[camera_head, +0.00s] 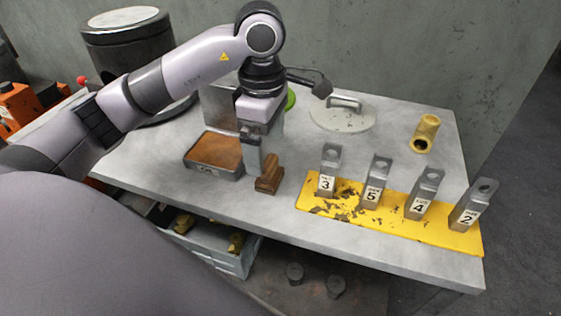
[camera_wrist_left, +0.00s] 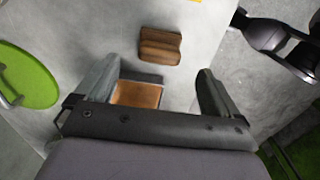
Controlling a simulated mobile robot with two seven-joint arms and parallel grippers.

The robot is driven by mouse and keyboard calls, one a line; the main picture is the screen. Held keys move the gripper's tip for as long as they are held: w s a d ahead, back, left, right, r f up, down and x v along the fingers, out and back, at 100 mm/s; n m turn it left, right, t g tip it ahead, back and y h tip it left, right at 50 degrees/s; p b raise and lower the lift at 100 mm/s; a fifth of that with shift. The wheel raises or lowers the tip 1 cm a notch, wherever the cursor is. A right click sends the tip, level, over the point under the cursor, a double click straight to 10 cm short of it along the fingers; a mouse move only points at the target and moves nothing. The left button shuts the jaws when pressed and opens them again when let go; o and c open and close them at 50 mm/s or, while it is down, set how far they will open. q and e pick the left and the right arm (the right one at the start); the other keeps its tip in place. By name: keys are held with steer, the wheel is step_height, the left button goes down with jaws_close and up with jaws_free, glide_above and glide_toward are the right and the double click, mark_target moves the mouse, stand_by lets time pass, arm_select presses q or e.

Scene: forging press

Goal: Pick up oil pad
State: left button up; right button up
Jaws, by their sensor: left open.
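The oil pad, a small brown wooden block with a raised grip (camera_head: 269,176), stands on the grey table just right of a shallow metal tray with a brown surface (camera_head: 240,171). My left gripper (camera_head: 255,158) points down beside the pad, near the tray's right edge. In the left wrist view its two fingers (camera_wrist_left: 157,90) are spread wide with nothing held. The pad (camera_wrist_left: 160,46) lies beyond the fingertips there, apart from them, and part of the tray (camera_wrist_left: 138,95) shows between the fingers. My right gripper is not in view.
A yellow plate (camera_head: 400,228) with several numbered metal blocks is at the table's right front. A round grey lid with a handle (camera_head: 342,118) and a yellow cylinder (camera_head: 426,133) are behind. A green disc (camera_wrist_left: 28,77) shows at the wrist view's left. Table around the pad is mostly clear.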

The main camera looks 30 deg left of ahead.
mark_target(269, 161)
arm_select(q)
steer(key=shift+w+f, duration=0.15)
steer(key=shift+w, duration=0.1)
steer(key=shift+s+f, duration=0.25)
steer(key=shift+f, duration=0.8)
steer(key=shift+w+d+f, duration=0.1)
steer(key=shift+f, duration=1.1)
steer(key=shift+d+f, duration=0.1)
steer(key=shift+f, duration=1.05)
steer(key=c, duration=1.2)
